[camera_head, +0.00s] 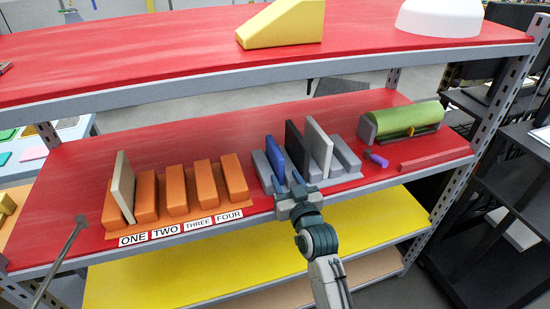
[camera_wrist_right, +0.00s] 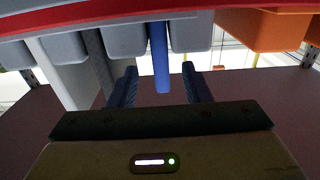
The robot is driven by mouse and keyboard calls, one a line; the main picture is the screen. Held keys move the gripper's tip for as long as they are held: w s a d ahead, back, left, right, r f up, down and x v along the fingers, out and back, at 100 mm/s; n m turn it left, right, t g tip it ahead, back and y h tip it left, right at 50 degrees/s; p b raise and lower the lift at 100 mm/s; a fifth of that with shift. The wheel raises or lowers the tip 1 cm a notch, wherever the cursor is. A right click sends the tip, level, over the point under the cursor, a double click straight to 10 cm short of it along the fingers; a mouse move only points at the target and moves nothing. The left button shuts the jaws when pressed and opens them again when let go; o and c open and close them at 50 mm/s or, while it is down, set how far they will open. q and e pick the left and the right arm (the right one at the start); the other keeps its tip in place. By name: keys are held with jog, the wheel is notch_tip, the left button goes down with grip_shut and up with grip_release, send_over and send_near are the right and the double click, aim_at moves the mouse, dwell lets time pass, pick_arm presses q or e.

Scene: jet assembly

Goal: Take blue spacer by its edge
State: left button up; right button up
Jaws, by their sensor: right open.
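The blue spacer (camera_head: 275,158) stands upright in the grey slotted holder (camera_head: 343,154) on the middle red shelf, left of a black spacer (camera_head: 297,150). My right gripper (camera_head: 291,184) is open at the front of the holder, close to the blue spacer's near edge. In the right wrist view the blue spacer (camera_wrist_right: 160,62) shows as a narrow strip. Its end lies between the two open fingers (camera_wrist_right: 162,88), with a gap on each side. How deep it sits between them is hard to tell. My left gripper is not clearly in view.
A light spacer (camera_head: 317,146) stands right of the black one. An orange slotted holder (camera_head: 177,189) with a beige spacer (camera_head: 124,186) is at left, above number labels. A green cylinder (camera_head: 405,118) and purple piece (camera_head: 376,159) lie at right.

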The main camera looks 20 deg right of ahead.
aim_at(282, 172)
jog(key=shift+w, duration=0.95)
jog(key=w+p, duration=0.2)
jog(key=w, duration=0.2)
jog(key=shift+w+a+p, duration=0.1)
jog(key=shift+w+p, duration=0.25)
jog(key=shift+w+f, duration=0.1)
jog(key=shift+w, duration=0.2)
jog(key=shift+s, duration=0.1)
grip_shut()
